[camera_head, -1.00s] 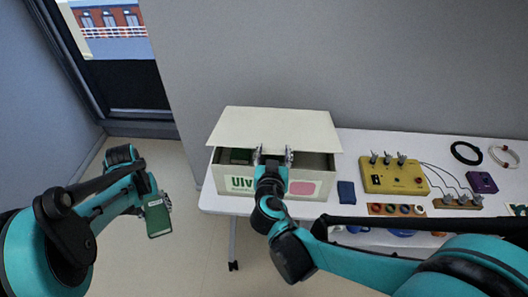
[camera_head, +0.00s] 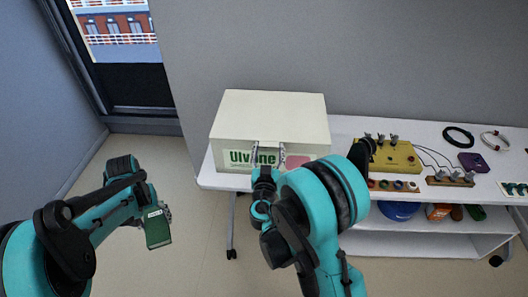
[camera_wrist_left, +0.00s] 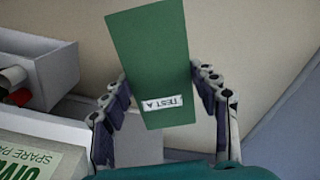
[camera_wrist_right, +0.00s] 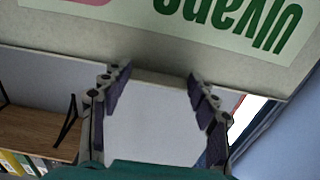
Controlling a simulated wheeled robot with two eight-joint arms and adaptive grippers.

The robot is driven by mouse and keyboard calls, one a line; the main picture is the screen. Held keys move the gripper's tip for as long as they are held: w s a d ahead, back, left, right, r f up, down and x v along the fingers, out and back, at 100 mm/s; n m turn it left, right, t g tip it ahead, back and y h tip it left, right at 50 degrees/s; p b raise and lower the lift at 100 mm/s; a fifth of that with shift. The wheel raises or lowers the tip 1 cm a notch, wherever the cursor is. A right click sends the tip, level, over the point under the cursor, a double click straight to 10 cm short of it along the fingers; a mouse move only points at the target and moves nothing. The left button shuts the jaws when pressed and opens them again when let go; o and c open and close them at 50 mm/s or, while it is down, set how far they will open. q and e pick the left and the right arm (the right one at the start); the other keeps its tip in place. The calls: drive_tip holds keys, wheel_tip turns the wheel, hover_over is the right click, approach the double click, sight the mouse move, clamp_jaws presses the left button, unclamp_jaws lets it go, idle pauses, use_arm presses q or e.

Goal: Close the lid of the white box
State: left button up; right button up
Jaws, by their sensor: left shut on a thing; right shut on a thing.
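The white box (camera_head: 225,160) stands on the table with a green "Ulvane" label and a pink patch on its front. Its lid (camera_head: 272,112) lies flat over the top, with no opening visible. My right gripper (camera_head: 268,150) is at the box's front face, below the lid's front edge. In the right wrist view its fingers (camera_wrist_right: 160,85) sit on either side of a plain pale thing (camera_wrist_right: 158,125); I cannot tell what it is. My left gripper (camera_wrist_left: 160,95) is shut on a green box (camera_wrist_left: 150,55) marked "TEST A", held left of the table, also in the head view (camera_head: 157,230).
The white table (camera_head: 345,125) carries a yellow control panel (camera_head: 388,157), a purple item (camera_head: 473,162) and cable coils on the right. Open floor lies left of the table.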

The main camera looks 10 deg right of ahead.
drive_tip(key=shift+f, duration=0.15)
drive_tip(key=o, duration=1.7)
drive_tip(key=shift+f, duration=0.1)
drive_tip(key=shift+w, duration=0.2)
drive_tip(key=shift+s, duration=0.1)
wheel_tip(320, 180, up, 10)
drive_tip(key=shift+d, duration=0.15)
